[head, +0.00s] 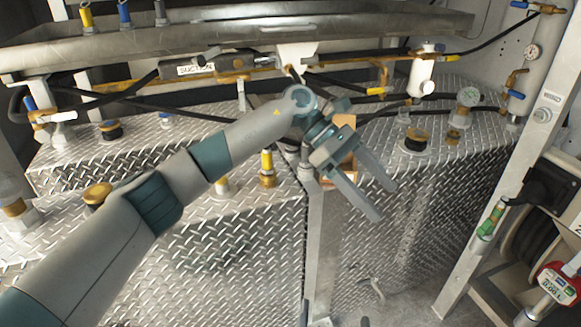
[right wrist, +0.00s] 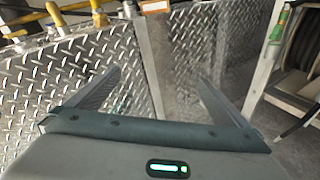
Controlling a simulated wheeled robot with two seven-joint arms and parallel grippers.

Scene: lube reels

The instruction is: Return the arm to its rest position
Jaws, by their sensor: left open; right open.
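My left arm (head: 150,200) reaches in from the lower left of the head view, stretched over the diamond-plate tanks. Its gripper (head: 387,204) is open and empty, with two grey fingers apart, pointing down and right in front of the tanks. An orange-brown block (head: 347,122) shows partly behind that gripper; the rest of it is hidden. My right gripper (right wrist: 159,78) shows in the right wrist view. Its two fingers are wide apart with nothing between them, and tank plate and a grey post lie beyond. I cannot make out the right gripper in the head view.
Diamond-plate tanks (head: 240,240) with valves and caps fill the middle. A metal shelf (head: 230,35) and pipes run above them. A grey post (head: 318,250) stands between the tanks. Hose reels (head: 535,225) and a red-and-white meter (head: 556,283) are at the right. Floor (head: 405,300) shows at lower right.

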